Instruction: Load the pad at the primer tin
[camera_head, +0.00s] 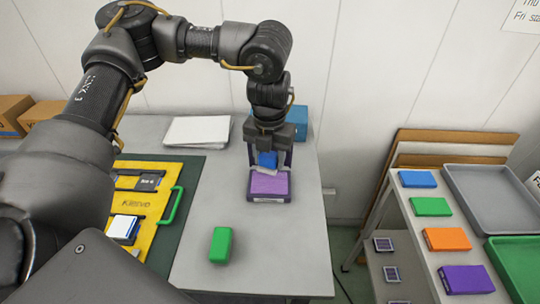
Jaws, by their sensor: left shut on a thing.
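My left gripper (268,155) points down near the far right of the grey table and is shut on a blue block (266,160). A pale, slightly tilted piece (265,170) shows at the block's lower end. Right below is a shallow dark tin with a flat purple top (270,186), likely the primer tin; no label is readable. The pale piece overlaps the tin's far edge in the picture; I cannot tell whether they touch. The fingers partly hide the block. My right gripper is not in view.
A green block (221,245) stands on the table nearer me. A yellow case (134,210) with a green handle lies at left, white sheets (198,130) behind. A blue box (298,118) is behind the gripper. A side shelf (420,240) holds coloured blocks and trays. The table's front middle is clear.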

